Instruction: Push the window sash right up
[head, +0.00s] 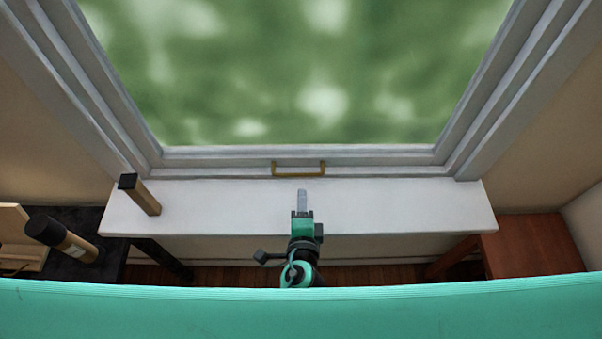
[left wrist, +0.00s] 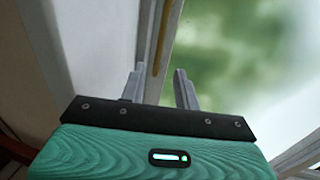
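The window sash (head: 210,172) is a grey-white frame around a large pane, with its bottom rail low by the white sill. A brass bar handle (head: 299,164) sits on the middle of that rail. My left gripper (head: 302,194) is over the sill, just in front of and below the handle, seemingly apart from it. In the left wrist view my left gripper (left wrist: 160,88) has its two grey fingers apart with nothing between them. A brownish strip, seemingly the handle (left wrist: 162,38), shows beyond the fingertips. My right gripper is not in view.
A wooden block with a black top (head: 144,196) stands at the left of the sill (head: 390,205). A dark table (head: 115,255) with a black-capped cylinder (head: 65,240) is at the left. A red-brown wooden surface (head: 530,245) is at the right. The sill's right half is clear.

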